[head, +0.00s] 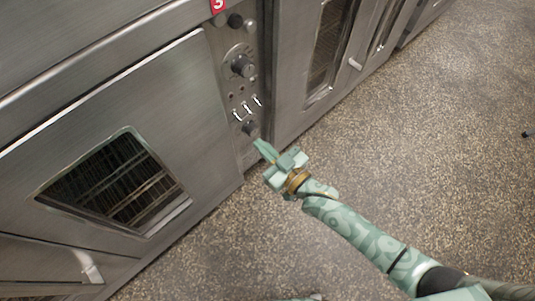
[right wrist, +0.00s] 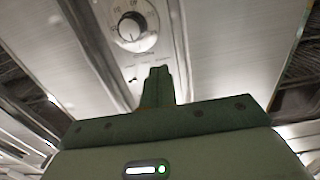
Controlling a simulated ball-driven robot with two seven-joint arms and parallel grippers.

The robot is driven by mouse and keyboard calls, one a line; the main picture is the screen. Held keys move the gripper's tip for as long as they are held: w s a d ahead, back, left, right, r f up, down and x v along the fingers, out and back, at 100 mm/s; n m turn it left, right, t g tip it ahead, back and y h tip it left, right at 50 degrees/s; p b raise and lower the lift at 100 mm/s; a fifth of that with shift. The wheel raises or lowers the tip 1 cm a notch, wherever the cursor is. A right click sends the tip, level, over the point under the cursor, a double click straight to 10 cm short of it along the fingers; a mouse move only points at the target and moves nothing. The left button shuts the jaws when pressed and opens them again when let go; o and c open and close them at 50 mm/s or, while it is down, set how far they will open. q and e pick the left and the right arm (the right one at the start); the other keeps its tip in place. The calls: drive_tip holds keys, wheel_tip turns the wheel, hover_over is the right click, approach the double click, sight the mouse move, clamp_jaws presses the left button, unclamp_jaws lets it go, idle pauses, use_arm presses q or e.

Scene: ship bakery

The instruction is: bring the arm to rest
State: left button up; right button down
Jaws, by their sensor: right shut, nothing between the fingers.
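My right gripper (head: 264,150) is at the oven's control panel, its fingers pointing up and left toward the lowest dark knob (head: 250,128). The fingers look closed together, with nothing seen between them. The fingertips are close to that knob; I cannot tell whether they touch it. In the right wrist view the shut fingers (right wrist: 158,85) point toward the panel, below a round dial (right wrist: 133,27) with markings. My right arm (head: 350,228) reaches in from the lower right. My left gripper is not in view.
A steel oven with a windowed door (head: 120,185) stands at the left. Its control panel (head: 238,85) carries several knobs and switches under a red number tag (head: 218,4). Another windowed oven door (head: 325,55) is at the upper middle. The speckled floor (head: 430,130) at the right is mostly clear.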

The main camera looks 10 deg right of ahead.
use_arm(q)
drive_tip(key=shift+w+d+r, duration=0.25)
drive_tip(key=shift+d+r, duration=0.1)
use_arm(e)
drive_tip(key=shift+s+d+f, duration=0.3)
drive_tip(key=shift+s+f, duration=0.2)
drive_tip(key=shift+f, duration=0.05)
